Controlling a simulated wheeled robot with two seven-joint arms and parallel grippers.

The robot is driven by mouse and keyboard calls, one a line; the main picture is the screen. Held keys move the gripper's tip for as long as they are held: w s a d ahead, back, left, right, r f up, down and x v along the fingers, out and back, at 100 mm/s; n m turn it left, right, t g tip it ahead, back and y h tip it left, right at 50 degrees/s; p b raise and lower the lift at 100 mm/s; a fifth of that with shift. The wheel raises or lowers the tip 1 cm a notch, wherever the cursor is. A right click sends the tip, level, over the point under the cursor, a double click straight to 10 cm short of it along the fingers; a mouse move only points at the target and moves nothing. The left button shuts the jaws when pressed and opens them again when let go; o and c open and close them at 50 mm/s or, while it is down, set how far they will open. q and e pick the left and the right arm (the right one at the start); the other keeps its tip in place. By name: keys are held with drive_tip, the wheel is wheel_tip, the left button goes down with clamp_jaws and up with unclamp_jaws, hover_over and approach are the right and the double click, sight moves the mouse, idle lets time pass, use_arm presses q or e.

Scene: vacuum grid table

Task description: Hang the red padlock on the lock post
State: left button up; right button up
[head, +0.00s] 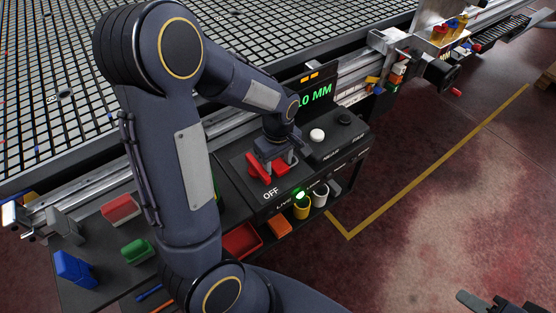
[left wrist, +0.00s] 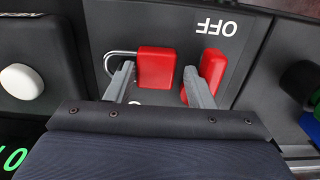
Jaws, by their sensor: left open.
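The red padlock (left wrist: 155,67) lies on the dark control panel in the left wrist view, its grey shackle (left wrist: 112,60) pointing left. My left gripper (left wrist: 163,85) is open, its fingers spread on either side of the padlock body. The left finger overlaps the shackle; the right finger overlaps a red handle (left wrist: 213,62) beside the "OFF" lettering. I cannot tell whether either finger touches. In the head view my left gripper (head: 273,160) is low over the panel and partly hides the red parts. I cannot make out the lock post. A dark part of my right gripper (head: 485,303) shows at the lower right edge.
The panel carries a white knob (head: 317,135), a black knob (head: 344,118), a green-lit display (head: 316,95) and a lit green lamp (head: 299,195). The grid table (head: 60,95) is behind. Red, green and blue items stand lower left.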

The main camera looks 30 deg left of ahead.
use_arm(q)
drive_tip(key=shift+w+d+r, duration=0.1)
drive_tip(key=shift+w, duration=0.15)
drive_tip(key=shift+w+r, duration=0.1)
drive_tip(key=shift+r, duration=0.2)
wheel_tip(320, 180, up, 6)
drive_tip(key=shift+f+p, duration=0.15)
drive_tip(key=shift+p, duration=0.5)
drive_tip(key=shift+s+r, duration=0.25)
drive_tip(key=shift+r, duration=0.45)
drive_tip(key=shift+s, duration=0.1)
drive_tip(key=s+d+r+m+t+h+p, duration=0.2)
drive_tip(key=s+d+r+m+p, duration=0.1)
drive_tip(key=s+r+m, duration=0.3)
drive_tip(key=s+d+r+m+t+h+p, duration=0.1)
drive_tip(key=s+d+r+m+t+p, duration=0.2)
drive_tip(key=s+r+m, duration=0.3)
drive_tip(key=s+r+p, duration=0.1)
drive_tip(key=s+r, duration=0.1)
drive_tip(key=s, duration=0.2)
drive_tip(key=shift+r+t+h+p, duration=0.3)
drive_tip(key=shift+r+h, duration=0.05)
drive_tip(key=shift+h, duration=0.05)
